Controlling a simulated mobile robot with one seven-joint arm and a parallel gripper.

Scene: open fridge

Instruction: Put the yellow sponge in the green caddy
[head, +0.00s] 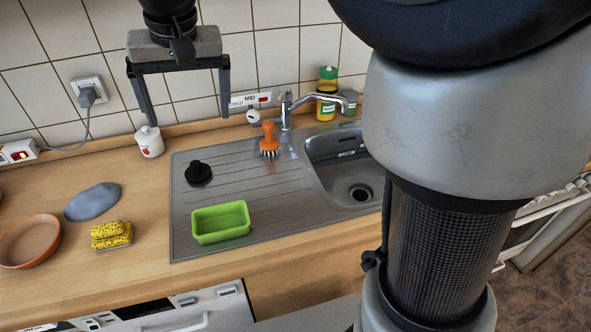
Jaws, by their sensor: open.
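The yellow sponge (111,235) with dark spots lies on the wooden counter at the lower left. It looks like a stacked pair of yellow pieces. The green caddy (221,221), a small rectangular open tray, sits on the steel drainboard to the right of the sponge. It looks empty inside. My gripper (188,121) is open and empty, its two fingers pointing down at the upper left. It is in the air, above and behind both the sponge and the caddy, apart from them.
A grey cloth (92,202) and terracotta dish (30,241) lie near the sponge. A white jar (149,141), black stopper (198,173), orange brush (269,140) and faucet (311,101) stand farther back. The sink basin (345,175) is right. Bare counter lies between sponge and drainboard.

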